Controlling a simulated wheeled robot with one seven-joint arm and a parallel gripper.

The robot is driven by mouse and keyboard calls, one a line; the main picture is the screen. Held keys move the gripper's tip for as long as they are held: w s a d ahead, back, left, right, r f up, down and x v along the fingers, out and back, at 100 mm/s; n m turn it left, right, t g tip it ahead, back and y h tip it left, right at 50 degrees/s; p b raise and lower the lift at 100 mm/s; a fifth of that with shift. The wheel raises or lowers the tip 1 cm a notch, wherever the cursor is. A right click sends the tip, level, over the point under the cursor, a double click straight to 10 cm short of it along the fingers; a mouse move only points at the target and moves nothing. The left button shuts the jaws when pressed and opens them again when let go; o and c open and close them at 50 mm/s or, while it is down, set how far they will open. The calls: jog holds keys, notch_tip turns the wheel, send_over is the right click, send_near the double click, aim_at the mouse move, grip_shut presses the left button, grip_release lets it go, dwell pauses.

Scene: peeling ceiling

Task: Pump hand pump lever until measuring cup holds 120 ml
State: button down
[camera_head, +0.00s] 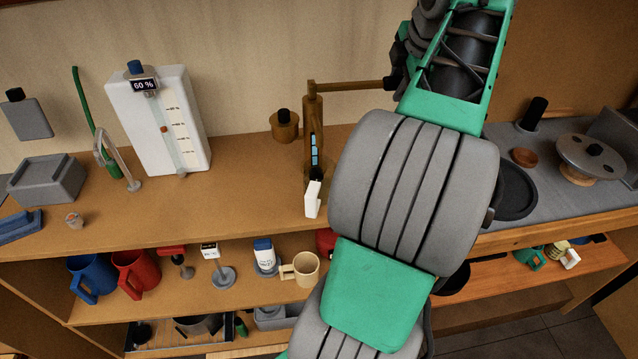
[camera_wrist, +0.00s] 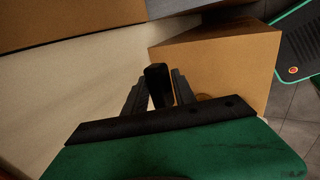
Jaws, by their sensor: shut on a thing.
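The hand pump (camera_head: 313,125) is a brown upright column on the wooden counter, with blue marks down its front. Its lever (camera_head: 350,86) runs right from the top, about level, to my gripper (camera_head: 396,80). In the wrist view, the black lever grip (camera_wrist: 158,88) sits between the two fingers of my gripper (camera_wrist: 157,82), which is shut on it. A small white piece (camera_head: 312,199) stands at the pump's foot by the counter's front edge. I cannot tell whether it belongs to a measuring cup, and no fill level can be read there.
A white tank (camera_head: 150,105) reading 60 % stands left, with a grey box (camera_head: 48,180) beyond it. A brown pot (camera_head: 284,126) is beside the pump. My arm hides the counter right of the pump.

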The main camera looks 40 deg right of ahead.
jog(key=shift+p, duration=0.6)
jog(key=shift+s+a+f+y+p, duration=0.1)
jog(key=shift+f+y+p, duration=0.35)
jog(key=shift+p, duration=0.75)
jog(key=w+a+f+m+t+y+p, duration=0.1)
jog(key=a+f+t+y+p, duration=0.15)
jog(key=f, duration=0.35)
jog(key=w+a+f+m+t+y+p, duration=0.1)
jog(key=f+t+y+p, duration=0.15)
jog(key=f, duration=0.25)
jog(key=d+r+g+h+b, duration=0.1)
jog(key=r+h+b, duration=0.1)
jog(key=r+b, duration=0.2)
jog(key=s+d+r+n+g+h+b, duration=0.1)
jog(key=r+g+h+b, duration=0.1)
jog(key=r+b, duration=0.2)
jog(key=d+r+n+g+h+b, duration=0.1)
jog(key=r+g+h+b, duration=0.1)
jog(key=r+b, duration=0.2)
jog(key=shift+s+d, duration=0.35)
jog(key=shift+r, duration=0.2)
jog(key=shift+r+p, duration=0.1)
jog(key=shift+p, duration=0.2)
